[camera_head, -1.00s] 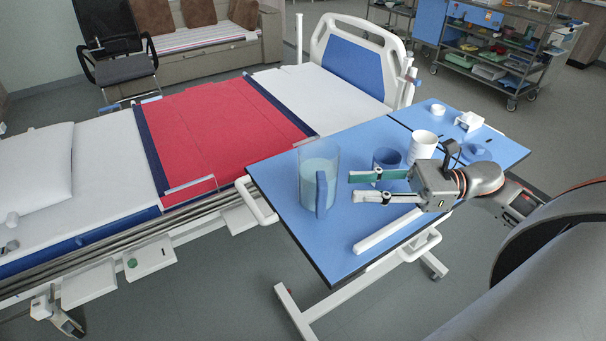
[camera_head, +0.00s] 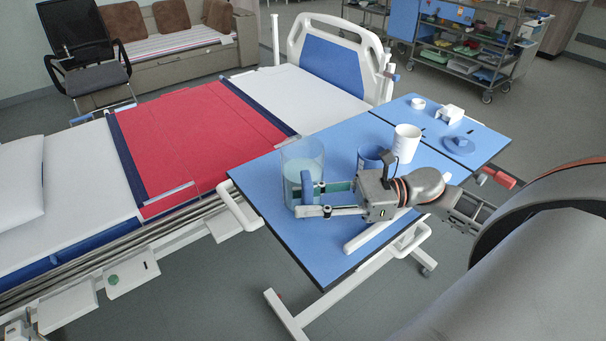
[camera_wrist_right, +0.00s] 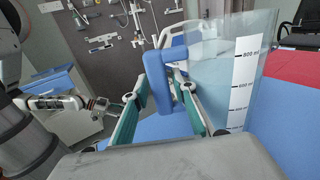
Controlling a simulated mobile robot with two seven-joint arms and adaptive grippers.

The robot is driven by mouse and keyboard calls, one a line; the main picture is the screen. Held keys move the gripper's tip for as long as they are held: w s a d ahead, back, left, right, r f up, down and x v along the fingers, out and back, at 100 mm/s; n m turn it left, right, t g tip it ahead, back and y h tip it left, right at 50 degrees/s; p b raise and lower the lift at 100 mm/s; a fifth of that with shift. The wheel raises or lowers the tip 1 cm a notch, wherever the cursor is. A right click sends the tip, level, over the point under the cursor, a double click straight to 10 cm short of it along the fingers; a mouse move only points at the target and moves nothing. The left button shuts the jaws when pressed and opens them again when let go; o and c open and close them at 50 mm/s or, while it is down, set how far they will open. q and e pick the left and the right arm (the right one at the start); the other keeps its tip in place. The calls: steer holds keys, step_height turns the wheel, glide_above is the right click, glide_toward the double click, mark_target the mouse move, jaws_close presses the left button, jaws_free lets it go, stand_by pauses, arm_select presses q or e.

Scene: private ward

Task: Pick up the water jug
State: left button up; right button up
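The water jug (camera_head: 295,165) is a clear cylinder with a blue handle (camera_head: 307,187). It stands upright on the blue overbed table (camera_head: 285,235), near its left end. In the right wrist view the jug (camera_wrist_right: 215,75) shows a white volume scale, and its handle (camera_wrist_right: 158,82) stands between my finger pads. My right gripper (camera_head: 325,199) is open around the handle, one finger on each side. Contact with the handle cannot be made out. In the right wrist view, what looks like my left gripper (camera_wrist_right: 98,104) shows small at the left; its opening is unclear.
A blue cup (camera_head: 370,157) and a white cup (camera_head: 406,142) stand behind my right gripper. A blue lid-like piece (camera_head: 452,143) and small white items lie farther right. A white bar (camera_head: 375,232) lies along the front. The bed (camera_head: 200,140) adjoins the table's far side.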

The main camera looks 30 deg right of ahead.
steer(key=shift+a, duration=0.1)
jaws_close()
steer(key=shift+w, duration=0.1)
